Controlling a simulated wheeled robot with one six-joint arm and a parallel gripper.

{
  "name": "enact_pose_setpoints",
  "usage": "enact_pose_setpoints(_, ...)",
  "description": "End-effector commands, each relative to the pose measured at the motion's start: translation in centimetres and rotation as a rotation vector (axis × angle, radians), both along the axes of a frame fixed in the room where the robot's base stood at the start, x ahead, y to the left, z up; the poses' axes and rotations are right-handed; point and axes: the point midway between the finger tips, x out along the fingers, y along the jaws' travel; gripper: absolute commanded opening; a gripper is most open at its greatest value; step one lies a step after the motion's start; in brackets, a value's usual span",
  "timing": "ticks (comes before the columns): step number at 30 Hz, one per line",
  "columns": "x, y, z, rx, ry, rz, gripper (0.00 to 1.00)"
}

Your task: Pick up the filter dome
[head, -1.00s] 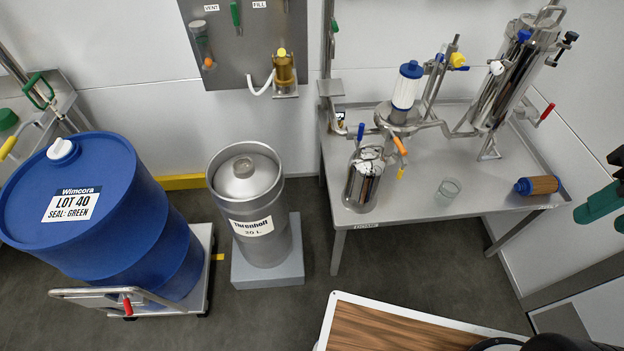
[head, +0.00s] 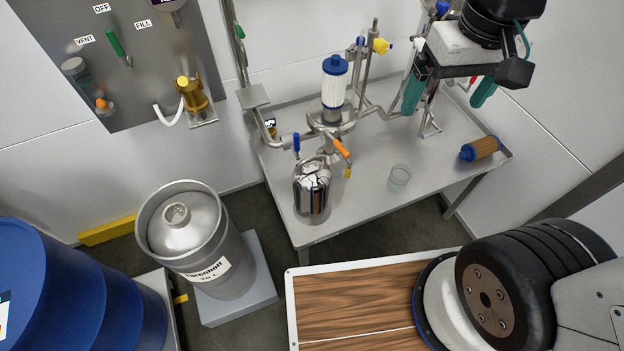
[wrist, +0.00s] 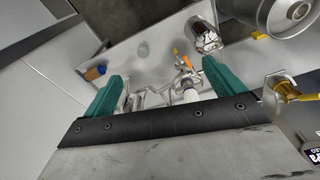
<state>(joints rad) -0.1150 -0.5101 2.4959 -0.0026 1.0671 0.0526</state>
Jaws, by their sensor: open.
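The filter dome appears to be the polished steel, round-shouldered vessel (head: 312,192) standing upright at the front left of the steel table. It also shows at the top of the wrist view (wrist: 205,37). My gripper (head: 449,92) is open and empty, with its teal fingers apart. It is above the back right of the table, well away from the dome. In the wrist view my gripper (wrist: 163,73) has the table between its fingers, and the dome lies beyond the right finger. A white pleated filter with a blue cap (head: 335,85) stands uncovered on its steel base (head: 331,115).
Valves with blue and orange handles (head: 341,148) are close behind the dome. A clear glass beaker (head: 399,176) and a brown cartridge with a blue end (head: 483,148) are on the table's right. A steel keg (head: 185,235) and blue drum (head: 75,290) stand left.

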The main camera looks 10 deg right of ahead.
Motion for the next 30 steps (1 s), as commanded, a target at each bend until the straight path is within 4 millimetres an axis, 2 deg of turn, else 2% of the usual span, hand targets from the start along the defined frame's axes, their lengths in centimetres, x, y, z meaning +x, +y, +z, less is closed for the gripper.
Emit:
enact_pose_setpoints(1, 1.7, 1.2, -1.2, -0.001, 0.021, 0.024, 0.94)
enact_pose_setpoints(6, 6.8, 5.7, -5.7, -0.003, 0.043, 0.084, 0.94)
enact_pose_setpoints(12, 10.8, 11.7, -12.8, -0.009, 0.068, 0.150, 0.94)
enact_pose_setpoints(18, 12.3, 16.2, -19.1, -0.015, 0.084, 0.197, 0.94)
enact_pose_setpoints(21, 12.4, 17.5, -21.0, -0.017, 0.087, 0.209, 0.94)
enact_pose_setpoints(30, 12.5, 18.3, -24.4, -0.019, 0.089, 0.217, 0.94)
